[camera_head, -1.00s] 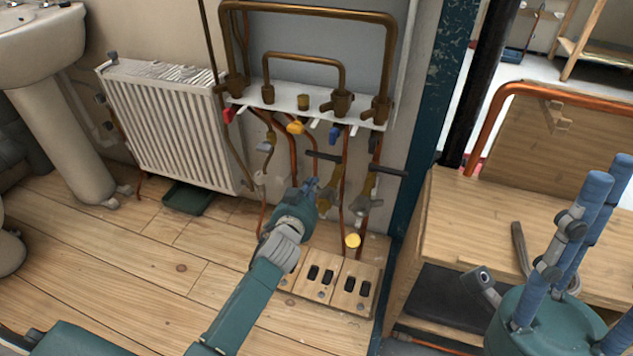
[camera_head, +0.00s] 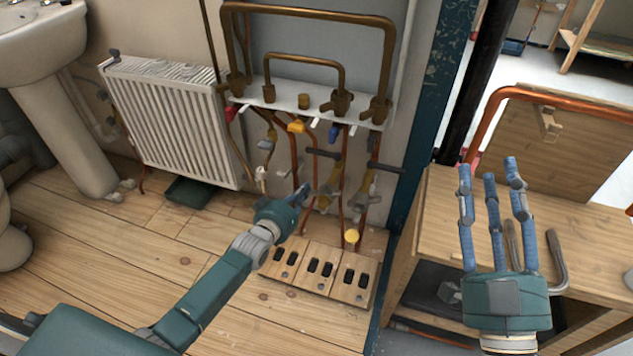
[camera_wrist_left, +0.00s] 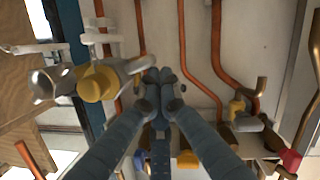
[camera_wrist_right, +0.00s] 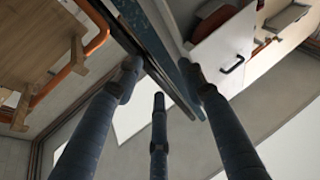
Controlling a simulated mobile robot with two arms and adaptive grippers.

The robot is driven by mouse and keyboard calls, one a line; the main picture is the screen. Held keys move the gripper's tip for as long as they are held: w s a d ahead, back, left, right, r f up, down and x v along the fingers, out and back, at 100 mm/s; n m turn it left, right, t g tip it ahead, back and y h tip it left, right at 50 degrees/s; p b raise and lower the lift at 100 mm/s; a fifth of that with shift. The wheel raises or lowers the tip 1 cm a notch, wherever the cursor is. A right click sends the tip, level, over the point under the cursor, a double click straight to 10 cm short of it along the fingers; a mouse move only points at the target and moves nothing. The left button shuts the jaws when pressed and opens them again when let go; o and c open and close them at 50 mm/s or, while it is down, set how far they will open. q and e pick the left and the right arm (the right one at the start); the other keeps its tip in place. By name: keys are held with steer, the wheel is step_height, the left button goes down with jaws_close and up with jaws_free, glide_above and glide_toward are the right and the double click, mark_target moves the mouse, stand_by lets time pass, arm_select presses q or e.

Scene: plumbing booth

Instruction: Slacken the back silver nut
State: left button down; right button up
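Silver valve bodies with nuts (camera_head: 324,197) (camera_head: 363,203) sit on the pipes low on the booth wall. I cannot tell which is the back silver nut. My left gripper (camera_head: 303,193) is just left of the nearer-left valve in the head view. In the left wrist view its fingertips (camera_wrist_left: 161,76) come together with nothing visible between them. A silver fitting with a yellow cap (camera_wrist_left: 95,84) is left of the fingertips there, and its silver nut end (camera_wrist_left: 48,84) points left. My right gripper (camera_head: 489,170) is open and empty, fingers up, in front of the wooden bench.
Copper pipes, a white bracket (camera_head: 290,101) and coloured valve handles are above the left gripper. A white radiator (camera_head: 172,125) stands left. Wooden socket panels (camera_head: 318,268) lie below. A wooden bench (camera_head: 435,215) with bent pipes is at right.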

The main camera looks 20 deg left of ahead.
arm_select(q)
steer(key=shift+f+n+h+b, duration=0.3)
steer(key=shift+f+n+b, duration=0.3)
steer(key=shift+n, duration=0.3)
arm_select(e)
steer(key=s+r+t, duration=0.3)
steer(key=s+r, duration=0.1)
steer(key=r, duration=0.2)
steer(key=shift+d+t+y, duration=0.2)
steer(key=shift+t+y, duration=0.1)
steer(key=shift+y, duration=0.1)
